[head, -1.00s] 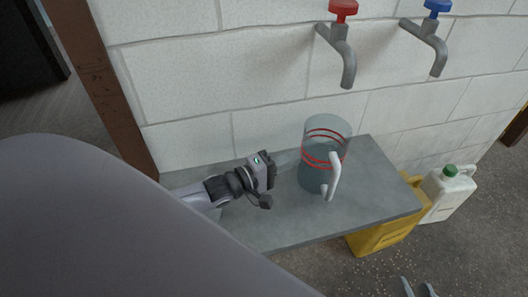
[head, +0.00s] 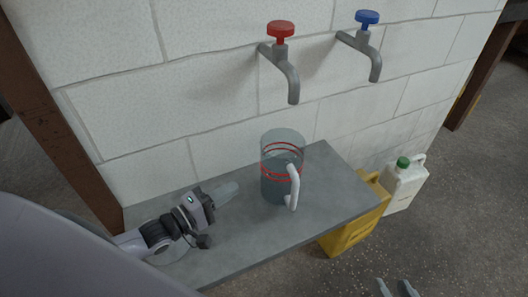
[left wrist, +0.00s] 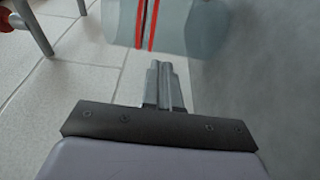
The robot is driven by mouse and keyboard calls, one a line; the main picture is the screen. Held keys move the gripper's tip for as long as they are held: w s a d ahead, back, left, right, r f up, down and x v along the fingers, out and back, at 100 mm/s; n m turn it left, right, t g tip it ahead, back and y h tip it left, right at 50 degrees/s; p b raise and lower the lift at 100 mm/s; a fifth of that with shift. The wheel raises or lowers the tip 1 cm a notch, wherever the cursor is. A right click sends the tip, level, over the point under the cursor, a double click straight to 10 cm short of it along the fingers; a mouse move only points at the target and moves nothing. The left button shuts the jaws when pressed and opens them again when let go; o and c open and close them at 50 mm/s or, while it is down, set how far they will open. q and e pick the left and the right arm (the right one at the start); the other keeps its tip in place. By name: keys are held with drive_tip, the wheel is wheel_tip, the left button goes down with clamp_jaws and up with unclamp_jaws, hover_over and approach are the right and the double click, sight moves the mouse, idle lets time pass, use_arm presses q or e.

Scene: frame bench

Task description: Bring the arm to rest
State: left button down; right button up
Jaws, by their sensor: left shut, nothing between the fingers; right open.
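My left gripper (head: 232,188) is shut and empty, low over the left part of the grey bench (head: 325,205). Its fingers point right towards a clear jug (head: 275,183) and stop short of it. The jug stands upright on the bench, with red bands around it and a white handle facing front right. Its lower part looks darker. In the left wrist view, the closed fingers (left wrist: 160,68) point at the jug (left wrist: 190,25), with its red bands at the top. My right gripper (head: 398,287) is open and empty at the bottom edge, away from the bench.
A red-topped tap (head: 284,60) and a blue-topped tap (head: 367,48) stick out from the white block wall, above and behind the bench. A yellow canister (head: 350,235) and a white canister with a green cap (head: 403,185) stand by the bench's right end. The floor at right is clear.

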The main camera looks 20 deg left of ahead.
drive_tip(key=shift+d+f, duration=0.1)
drive_tip(key=shift+f, duration=0.05)
